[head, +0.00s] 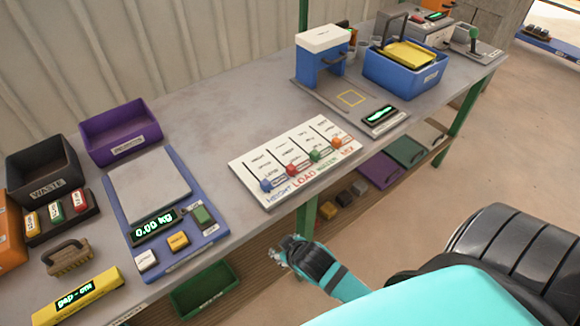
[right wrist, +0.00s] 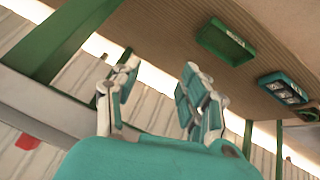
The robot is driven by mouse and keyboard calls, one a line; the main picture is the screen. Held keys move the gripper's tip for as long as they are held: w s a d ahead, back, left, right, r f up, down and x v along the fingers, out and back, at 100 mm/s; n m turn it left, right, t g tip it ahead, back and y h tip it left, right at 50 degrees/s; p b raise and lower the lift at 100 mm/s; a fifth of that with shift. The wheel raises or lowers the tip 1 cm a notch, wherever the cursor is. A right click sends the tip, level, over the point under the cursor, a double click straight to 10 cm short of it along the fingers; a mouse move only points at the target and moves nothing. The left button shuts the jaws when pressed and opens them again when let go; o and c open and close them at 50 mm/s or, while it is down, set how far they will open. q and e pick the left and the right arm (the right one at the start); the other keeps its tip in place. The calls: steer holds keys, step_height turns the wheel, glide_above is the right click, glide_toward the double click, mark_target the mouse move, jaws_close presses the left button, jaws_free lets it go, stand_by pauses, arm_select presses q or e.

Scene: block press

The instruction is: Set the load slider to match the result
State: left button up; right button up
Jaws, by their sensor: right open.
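A white slider panel (head: 300,160) lies on the bench top, with several coloured knobs in slots. The labels along its near edge read HEIGHT, LOAD, a less clear one and MIX. The red load knob (head: 292,170) sits near the front end of its slot, beside the blue knob (head: 266,185) and the green knob (head: 316,156). My right gripper (head: 283,252) is off the bench's front edge, in front of the panel and touching nothing. In the right wrist view its fingers (right wrist: 160,100) are spread and empty. My left gripper is not visible.
A scale (head: 150,185) reading 0.00 kg stands left of the panel, with a yellow display bar (head: 75,297) nearby. Behind right are a blue press (head: 322,55), its small display (head: 380,114) and a blue bin (head: 405,78). Bare bench surrounds the panel. A green leg (head: 306,215) stands below.

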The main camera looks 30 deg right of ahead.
steer(key=w+a+r+n+t, duration=0.1)
steer(key=w+r+t, duration=0.25)
steer(key=r, duration=0.65)
steer(key=w+a+r+n+t+y, duration=0.1)
steer(key=w+r+n+t, duration=0.15)
steer(key=w+r, duration=0.45)
steer(key=w+a+r+t, duration=0.15)
steer(key=r+t, duration=0.25)
steer(key=r, duration=0.8)
steer(key=w+a+r+n+t+y, duration=0.2)
steer(key=a+r+n+y, duration=0.6)
steer(key=r+n+y, duration=0.35)
steer(key=s+a+n+g+y, duration=0.2)
steer(key=a+n+g+y, duration=0.7)
steer(key=n, duration=0.5)
steer(key=n+g+h, duration=0.5)
steer(key=g+h, duration=0.5)
steer(key=h, duration=1.1)
glide_above(291, 167)
step_height(291, 167, down, 10)
step_height(291, 167, down, 17)
steer(key=p, duration=0.3)
steer(key=shift+f, duration=0.15)
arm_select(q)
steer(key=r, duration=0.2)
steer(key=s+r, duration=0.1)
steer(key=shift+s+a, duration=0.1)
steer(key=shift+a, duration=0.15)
